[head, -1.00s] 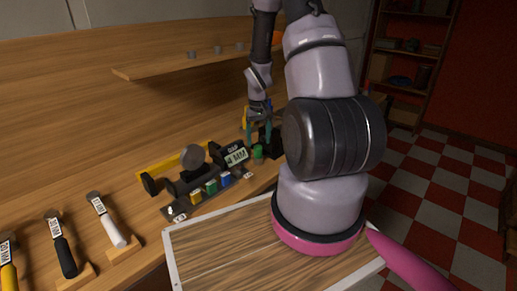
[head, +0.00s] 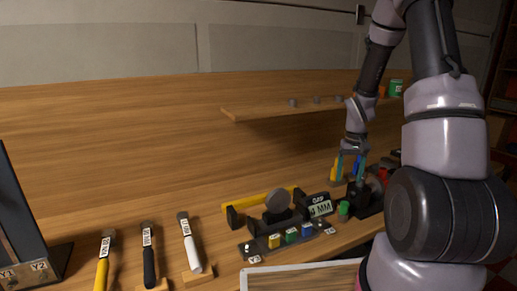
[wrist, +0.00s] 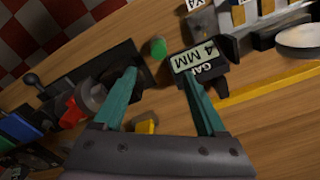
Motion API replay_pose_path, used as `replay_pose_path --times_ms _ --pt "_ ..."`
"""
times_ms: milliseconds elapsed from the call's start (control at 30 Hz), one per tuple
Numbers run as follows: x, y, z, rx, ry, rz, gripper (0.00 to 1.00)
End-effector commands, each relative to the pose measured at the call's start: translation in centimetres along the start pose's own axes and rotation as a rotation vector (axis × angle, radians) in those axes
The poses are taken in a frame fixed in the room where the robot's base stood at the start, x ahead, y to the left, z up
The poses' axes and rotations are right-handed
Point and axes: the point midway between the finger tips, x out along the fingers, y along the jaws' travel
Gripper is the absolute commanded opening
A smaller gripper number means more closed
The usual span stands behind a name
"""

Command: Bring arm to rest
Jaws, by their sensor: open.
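My gripper (head: 350,170) hangs at the end of my arm over the right part of the workbench (head: 120,110), fingers pointing down. In the wrist view its two teal fingers (wrist: 162,100) are apart with nothing held between them. Below and ahead of the fingers are a small green cylinder (wrist: 158,48) and a black display block reading "4 MM" (wrist: 197,62). The same display (head: 320,207) and green cylinder (head: 343,210) stand left of my gripper in the head view.
A fixture with coloured blocks (head: 290,238) and a round grey disc (head: 278,200) stands left of the display. Tools with yellow (head: 101,270), black (head: 149,266) and white (head: 191,255) handles are at the front left. A raised shelf (head: 310,106) runs behind my gripper.

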Motion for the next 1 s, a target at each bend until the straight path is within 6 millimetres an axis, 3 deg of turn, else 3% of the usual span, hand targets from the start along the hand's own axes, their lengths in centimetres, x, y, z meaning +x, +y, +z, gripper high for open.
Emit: replay_pose_path --times_ms 267,500,800,1000 --pt "-12.7 -3.0 2.2 0.062 0.165 -0.031 0.74" --pt "-22.0 -5.7 7.4 0.114 0.302 -0.104 0.74" --pt "-29.8 -8.1 15.9 0.157 0.452 -0.244 0.74" --pt "-31.8 -8.9 19.8 0.167 0.505 -0.316 0.74"
